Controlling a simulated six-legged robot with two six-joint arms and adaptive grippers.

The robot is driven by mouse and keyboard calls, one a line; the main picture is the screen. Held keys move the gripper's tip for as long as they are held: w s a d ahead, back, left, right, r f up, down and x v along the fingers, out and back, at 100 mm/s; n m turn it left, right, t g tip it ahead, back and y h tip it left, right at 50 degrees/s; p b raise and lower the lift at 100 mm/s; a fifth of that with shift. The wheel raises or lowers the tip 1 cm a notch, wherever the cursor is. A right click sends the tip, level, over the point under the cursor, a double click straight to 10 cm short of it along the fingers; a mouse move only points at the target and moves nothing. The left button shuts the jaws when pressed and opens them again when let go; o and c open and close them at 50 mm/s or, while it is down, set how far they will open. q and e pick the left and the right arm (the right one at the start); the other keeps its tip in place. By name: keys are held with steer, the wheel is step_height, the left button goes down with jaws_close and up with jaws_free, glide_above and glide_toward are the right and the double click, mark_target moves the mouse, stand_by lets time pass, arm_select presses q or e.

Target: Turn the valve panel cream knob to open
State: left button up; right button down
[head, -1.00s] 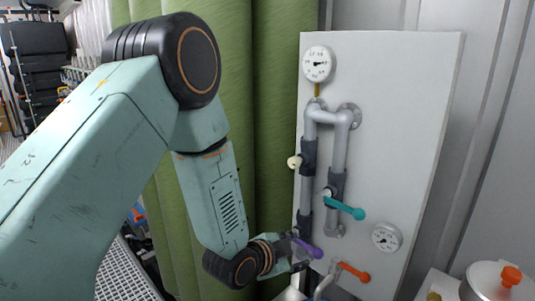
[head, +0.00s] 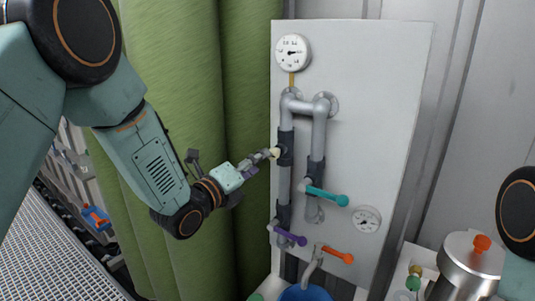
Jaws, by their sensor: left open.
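The valve panel (head: 375,95) is a pale upright board with grey pipes on it. The small round cream knob (head: 275,153) sticks out on the left side of the dark valve body on the left pipe. My left gripper (head: 258,163) comes in from the left, with its fingertips close to the cream knob. The gripper is open; whether a finger touches the knob I cannot tell. My right gripper is out of view.
A teal lever (head: 328,196), a purple lever (head: 291,236) and an orange lever (head: 337,255) are below the knob. Two gauges are on the panel. A green curtain (head: 180,80) hangs to the left. A metal vessel (head: 465,268) and a blue container (head: 305,293) are below.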

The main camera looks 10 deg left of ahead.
mark_target(272, 159)
arm_select(q)
steer(key=shift+p+x, duration=0.4)
steer(key=shift+x, duration=3.2)
jaws_close()
